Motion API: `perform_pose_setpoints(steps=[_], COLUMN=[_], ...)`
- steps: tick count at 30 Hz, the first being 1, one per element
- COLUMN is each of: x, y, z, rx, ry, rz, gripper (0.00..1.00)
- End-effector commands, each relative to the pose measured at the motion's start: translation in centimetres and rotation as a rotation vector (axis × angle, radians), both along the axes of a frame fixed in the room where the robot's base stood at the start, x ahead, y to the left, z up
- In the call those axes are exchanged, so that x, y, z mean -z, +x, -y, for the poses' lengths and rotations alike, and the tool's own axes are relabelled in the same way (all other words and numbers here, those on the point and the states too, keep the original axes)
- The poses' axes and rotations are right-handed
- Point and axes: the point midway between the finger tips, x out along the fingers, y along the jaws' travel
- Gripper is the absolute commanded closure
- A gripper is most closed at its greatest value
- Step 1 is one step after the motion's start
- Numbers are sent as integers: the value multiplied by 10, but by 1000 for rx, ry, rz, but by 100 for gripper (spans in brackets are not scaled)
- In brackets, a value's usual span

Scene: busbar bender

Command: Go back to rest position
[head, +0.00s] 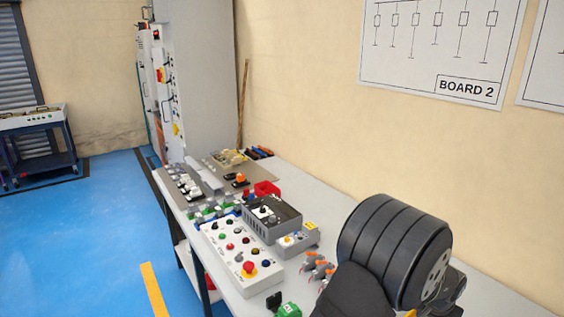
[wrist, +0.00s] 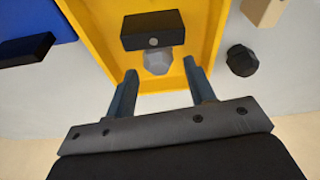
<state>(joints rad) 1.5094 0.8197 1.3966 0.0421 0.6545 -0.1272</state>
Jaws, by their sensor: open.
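My gripper (wrist: 160,67) shows in the wrist view with its two dark fingers apart. No object is clasped between them. A grey faceted knob or bolt head (wrist: 157,62) shows just beyond the gap between the fingertips. A black block (wrist: 153,30) with a light round spot is above it in the picture. Both are seen against a yellow tray-like part (wrist: 205,40). I cannot tell how far the fingertips are from the knob. In the head view, my dark arm fills the lower right, and the gripper cannot be made out there.
In the head view, a long bench (head: 330,205) carries a white button panel (head: 217,252), a grey box (head: 287,222), a red bin (head: 267,188) and orange-tipped parts (head: 312,260). A grey cabinet (head: 205,80) stands behind it. Blue floor (head: 90,240) lies open at left.

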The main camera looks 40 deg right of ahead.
Motion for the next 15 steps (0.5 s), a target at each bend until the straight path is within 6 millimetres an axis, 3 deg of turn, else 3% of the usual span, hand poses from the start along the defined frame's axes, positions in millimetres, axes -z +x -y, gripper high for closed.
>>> perform_pose_setpoints(steps=[10, 15], x=[0, 13], y=[0, 0], z=[0, -1], rx=[0, 0], ry=[1, 3], rz=[0, 0], gripper=[51, 51])
